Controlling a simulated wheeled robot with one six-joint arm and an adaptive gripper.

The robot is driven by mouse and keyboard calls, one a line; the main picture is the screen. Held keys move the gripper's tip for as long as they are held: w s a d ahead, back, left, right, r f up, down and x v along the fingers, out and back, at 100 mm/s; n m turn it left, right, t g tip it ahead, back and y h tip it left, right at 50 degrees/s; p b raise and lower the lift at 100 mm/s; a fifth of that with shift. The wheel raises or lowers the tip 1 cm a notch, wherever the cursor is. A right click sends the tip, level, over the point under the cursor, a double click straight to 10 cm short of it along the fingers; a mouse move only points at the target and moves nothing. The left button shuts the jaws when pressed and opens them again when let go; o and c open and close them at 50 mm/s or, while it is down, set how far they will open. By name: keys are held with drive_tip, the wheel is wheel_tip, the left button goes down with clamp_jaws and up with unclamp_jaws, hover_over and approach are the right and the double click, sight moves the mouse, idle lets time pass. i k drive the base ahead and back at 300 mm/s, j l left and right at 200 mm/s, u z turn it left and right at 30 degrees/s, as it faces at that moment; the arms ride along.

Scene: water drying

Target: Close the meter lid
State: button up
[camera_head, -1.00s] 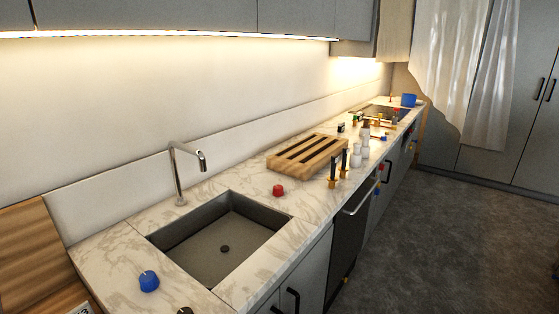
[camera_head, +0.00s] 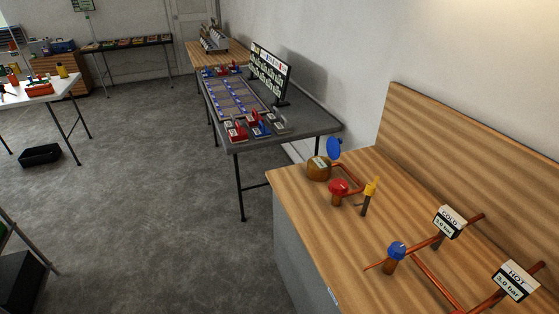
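A round brass-coloured meter (camera_head: 317,171) sits on the wooden bench near its far left corner, with a pale face on top. Its blue round lid (camera_head: 334,147) stands raised, roughly upright, at the back right of the meter, so the lid is open. The hinge is too small to make out. My gripper is not in view.
Beside the meter are a red-capped valve (camera_head: 338,190) and a yellow-handled valve (camera_head: 370,190). A blue-capped valve (camera_head: 396,251), copper pipes and COLD (camera_head: 449,221) and HOT (camera_head: 515,281) signs stand nearer. A grey table (camera_head: 308,122) is behind. Grey floor (camera_head: 160,220) is clear at left.

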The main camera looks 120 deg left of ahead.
sight(333, 148)
drive_tip(key=u, duration=2.7)
drive_tip(key=i+j+z, duration=0.1)
drive_tip(key=i+j, duration=0.4)
drive_tip(key=j, duration=0.2)
drive_tip(key=i+j+z, duration=0.25)
drive_tip(key=i+j, duration=0.2)
drive_tip(key=j, duration=0.3)
drive_tip(key=i+j, duration=0.2)
drive_tip(key=j, duration=0.2)
drive_tip(key=i+j+z, duration=0.15)
drive_tip(key=j, duration=0.25)
drive_tip(key=i+j+z, duration=0.1)
drive_tip(key=i+j, duration=0.15)
drive_tip(key=j, duration=0.15)
drive_tip(key=i+j, duration=0.2)
drive_tip(key=j, duration=0.25)
drive_tip(key=z, duration=0.05)
